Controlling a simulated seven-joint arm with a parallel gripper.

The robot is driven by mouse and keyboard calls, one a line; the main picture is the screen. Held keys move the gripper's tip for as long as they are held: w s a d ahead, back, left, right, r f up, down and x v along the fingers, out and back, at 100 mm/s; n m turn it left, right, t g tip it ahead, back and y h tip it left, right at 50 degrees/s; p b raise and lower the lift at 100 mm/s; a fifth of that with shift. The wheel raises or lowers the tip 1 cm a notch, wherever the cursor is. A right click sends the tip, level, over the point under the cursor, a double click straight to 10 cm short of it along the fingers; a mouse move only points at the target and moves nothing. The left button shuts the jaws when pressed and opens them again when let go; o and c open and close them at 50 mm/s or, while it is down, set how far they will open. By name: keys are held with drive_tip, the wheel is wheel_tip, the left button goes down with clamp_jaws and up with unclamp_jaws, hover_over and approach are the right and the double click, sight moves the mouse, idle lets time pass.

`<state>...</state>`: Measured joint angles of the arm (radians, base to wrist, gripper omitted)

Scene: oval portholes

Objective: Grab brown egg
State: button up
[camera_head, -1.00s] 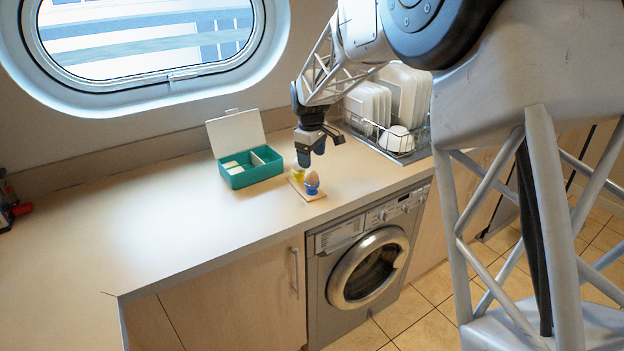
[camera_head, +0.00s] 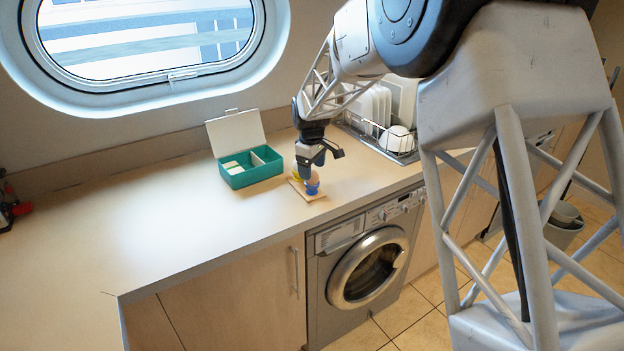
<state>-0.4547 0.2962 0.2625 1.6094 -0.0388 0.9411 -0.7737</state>
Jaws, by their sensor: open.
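The brown egg sits in a blue egg cup (camera_head: 312,187) on a small wooden board (camera_head: 302,195) on the counter. My gripper (camera_head: 308,173) is open and lowered right at the egg, with its fingers covering most or all of it. I cannot tell whether the fingers touch the egg. A yellow cup (camera_head: 296,175) stands on the same board, just left of and behind the fingers, partly hidden.
A teal box (camera_head: 250,178) with a raised white lid stands left of the board. A dish rack (camera_head: 405,155) with white dishes stands to the right. The counter (camera_head: 160,220) on the left is clear; its front edge runs above a washing machine (camera_head: 365,270).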

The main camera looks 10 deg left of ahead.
drive_tip(key=shift+w+f, duration=0.1)
drive_tip(key=shift+f, duration=1.6)
drive_tip(key=c, duration=0.7)
